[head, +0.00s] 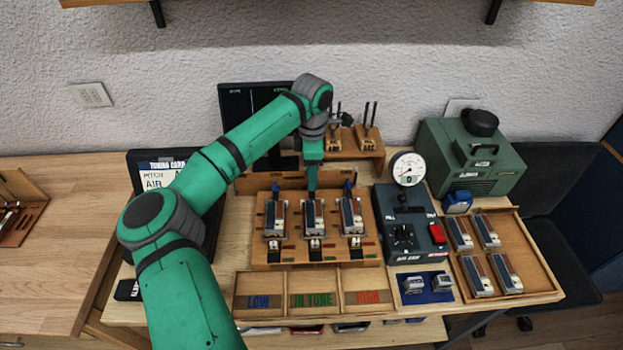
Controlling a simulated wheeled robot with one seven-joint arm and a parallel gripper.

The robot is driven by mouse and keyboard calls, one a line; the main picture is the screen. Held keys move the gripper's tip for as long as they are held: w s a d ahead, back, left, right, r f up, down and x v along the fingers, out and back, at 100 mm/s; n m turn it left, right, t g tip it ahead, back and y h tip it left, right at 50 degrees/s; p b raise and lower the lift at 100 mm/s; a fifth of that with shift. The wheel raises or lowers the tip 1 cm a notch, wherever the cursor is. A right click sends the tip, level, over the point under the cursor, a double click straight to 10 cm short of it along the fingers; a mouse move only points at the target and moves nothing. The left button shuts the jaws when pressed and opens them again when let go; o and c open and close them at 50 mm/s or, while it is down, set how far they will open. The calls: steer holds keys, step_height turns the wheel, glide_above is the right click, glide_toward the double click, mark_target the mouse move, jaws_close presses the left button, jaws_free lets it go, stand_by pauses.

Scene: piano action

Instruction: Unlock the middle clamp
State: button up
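The wooden fixture board (300,255) on the table bears three stations side by side, each with a block of blue-grey and brown parts. The middle block (314,216) lies in the middle station. Blue clamp levers stand upright behind the left block (275,189) and the right block (348,188). My gripper (312,190) points down at the back end of the middle block, where the middle clamp is hidden behind it. The fingers are too small to tell whether they are open, shut or touching the clamp.
In front is a tray (300,312) marked LOW, IN TUNE and HIGH. Right of the board stand a control box (405,222) with a gauge (407,168), and a wooden tray (535,275) with several blocks. A wooden rack (367,147) stands behind.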

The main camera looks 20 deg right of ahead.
steer(key=shift+f, duration=0.95)
steer(key=c, duration=0.8)
